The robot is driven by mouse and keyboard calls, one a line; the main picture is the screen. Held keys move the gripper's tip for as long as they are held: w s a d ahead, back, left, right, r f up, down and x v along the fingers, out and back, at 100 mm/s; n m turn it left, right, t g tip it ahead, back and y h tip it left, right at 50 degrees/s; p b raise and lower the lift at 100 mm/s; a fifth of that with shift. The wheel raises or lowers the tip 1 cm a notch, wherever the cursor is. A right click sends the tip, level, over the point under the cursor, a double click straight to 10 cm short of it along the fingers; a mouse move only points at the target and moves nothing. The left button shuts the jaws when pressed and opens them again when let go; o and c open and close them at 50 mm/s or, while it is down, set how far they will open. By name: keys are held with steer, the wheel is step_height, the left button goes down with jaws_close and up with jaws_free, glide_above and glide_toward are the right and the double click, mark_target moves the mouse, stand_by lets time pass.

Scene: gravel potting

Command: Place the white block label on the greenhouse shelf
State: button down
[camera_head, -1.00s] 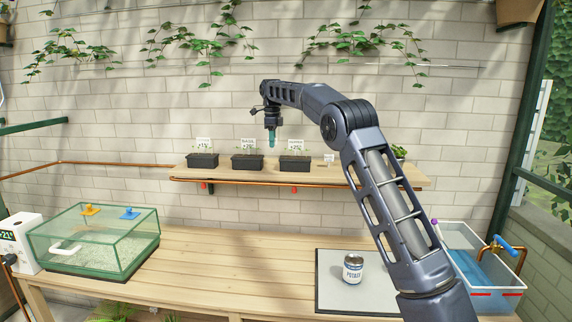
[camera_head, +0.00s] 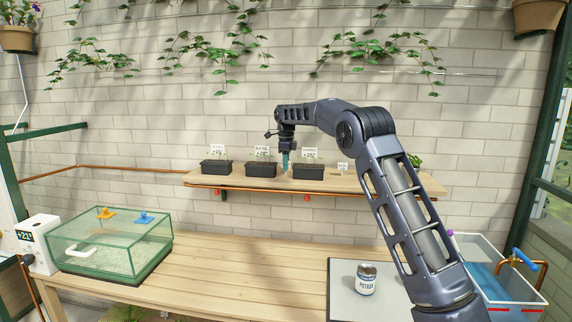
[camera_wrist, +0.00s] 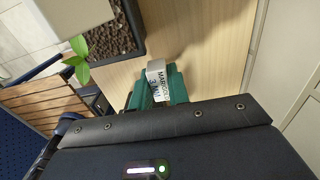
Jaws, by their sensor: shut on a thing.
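My gripper (camera_head: 286,163) points down at the greenhouse shelf (camera_head: 385,184), at the gap between the middle and right black pots. In the wrist view my gripper (camera_wrist: 155,88) has green fingers shut on the white block label (camera_wrist: 156,70), which carries dark lettering that seems to begin "MARIGO". The block's lower part is hidden between the fingers. The shelf's wooden top (camera_wrist: 205,45) lies under it. I cannot tell whether the block touches the shelf. In the head view the held block is too small to make out.
Black pots stand on the shelf: left (camera_head: 216,167), middle (camera_head: 261,169) and right (camera_head: 308,172), with white signs behind. A small white label (camera_head: 342,167) stands further right. Below, the bench holds a glass box (camera_head: 108,245) and a can (camera_head: 366,280); a basin (camera_head: 500,270) sits at right.

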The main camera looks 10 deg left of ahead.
steer(key=c, duration=1.3)
jaws_free()
steer(key=shift+c, duration=0.2)
